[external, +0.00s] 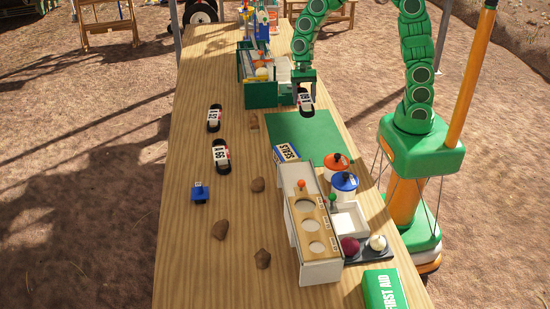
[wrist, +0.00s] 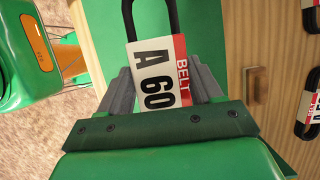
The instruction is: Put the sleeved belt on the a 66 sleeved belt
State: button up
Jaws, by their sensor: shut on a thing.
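My gripper (external: 305,82) is shut on a black sleeved belt (external: 305,103) with a white and red sleeve. In the wrist view the sleeve of this held belt (wrist: 157,75) reads "BELT A 60", and my gripper's grey fingers (wrist: 163,88) are on both sides of it. The held belt is near the far end of the green mat (external: 305,135); its height over the table is hard to tell. The A 66 sleeved belt (external: 221,156) lies on the table to the left. Another sleeved belt (external: 214,118), seemingly A 51, lies just beyond it, apart from it.
Several brown lumps (external: 258,185) lie along the table (external: 195,255). A blue object (external: 199,193) is near the A 66 belt. A SEALS box (external: 287,153), a holed stand (external: 315,240) and lidded jars (external: 344,185) stand right. A green crate (external: 257,93) stands beyond.

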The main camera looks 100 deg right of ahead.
jog(key=w+a, duration=0.4)
jog(key=w, duration=0.7)
send_over(221, 155)
jog(key=s+d, duration=0.2)
jog(key=s, duration=0.3)
notch_tip(221, 155, down, 3)
jog(key=shift+a+n+t, duration=0.15)
jog(key=shift+n+t, duration=0.15)
jog(key=shift+t, duration=0.1)
jog(key=shift+w+a+f, duration=0.1)
jog(key=shift+w+f, duration=1.1)
jog(key=shift+f, duration=0.25)
jog(key=shift+w+f, duration=1.15)
jog(key=shift+f, duration=1.75)
jog(key=o, duration=1.3)
jog(key=shift+c, duration=0.2)
